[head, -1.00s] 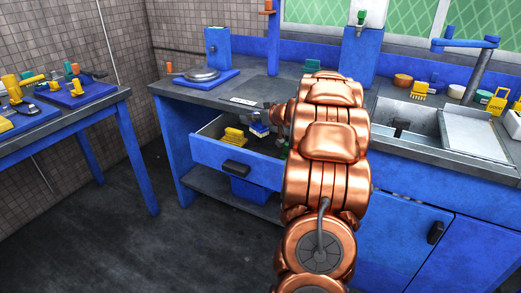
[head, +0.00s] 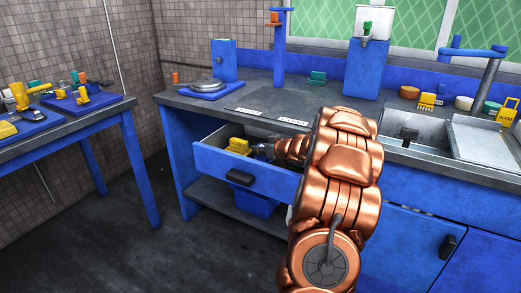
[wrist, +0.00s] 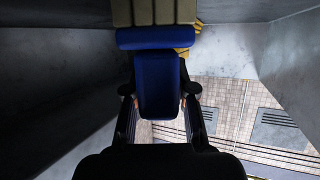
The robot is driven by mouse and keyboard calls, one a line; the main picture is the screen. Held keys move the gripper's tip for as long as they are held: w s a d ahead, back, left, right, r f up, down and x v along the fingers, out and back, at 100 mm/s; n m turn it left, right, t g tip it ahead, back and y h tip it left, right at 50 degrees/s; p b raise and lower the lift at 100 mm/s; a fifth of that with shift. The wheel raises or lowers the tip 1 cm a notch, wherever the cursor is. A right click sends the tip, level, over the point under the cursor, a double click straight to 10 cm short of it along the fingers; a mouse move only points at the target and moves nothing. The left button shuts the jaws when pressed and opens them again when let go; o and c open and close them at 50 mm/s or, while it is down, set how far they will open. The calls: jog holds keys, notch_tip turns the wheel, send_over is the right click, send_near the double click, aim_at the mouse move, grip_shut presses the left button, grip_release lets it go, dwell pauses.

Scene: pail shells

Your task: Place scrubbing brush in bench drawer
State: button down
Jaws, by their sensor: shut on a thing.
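The open bench drawer (head: 215,160) has a blue front with a black handle and grey inner walls. My gripper (wrist: 160,92) is shut on a blue object, which looks like the scrubbing brush (wrist: 157,80), its blue crosspiece pointing to the top of the wrist view. In the head view my gripper (head: 262,151) is down inside the drawer, and my arm hides much of it and of the brush. A yellow item (head: 238,145) lies in the drawer, left of my gripper. I cannot tell whether the brush touches the drawer bottom.
The grey benchtop (head: 215,104) is above the drawer, with a blue plate stand (head: 205,88) and a blue post (head: 279,50) on it. A sink (head: 415,145) is to the right. A side table (head: 75,118) with tools stands at the left. The floor between is clear.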

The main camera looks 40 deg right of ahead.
jog(key=shift+f, duration=0.15)
jog(key=c, duration=1)
grip_release()
jog(key=shift+o, duration=0.2)
jog(key=shift+s+r, duration=0.2)
jog(key=shift+r, duration=0.05)
jog(key=p+v, duration=0.1)
jog(key=v, duration=0.4)
jog(key=shift+s+r, duration=0.2)
jog(key=shift+s, duration=0.15)
jog(key=shift+s+a+r, duration=0.1)
jog(key=shift+s+r, duration=0.05)
jog(key=shift+s, duration=0.5)
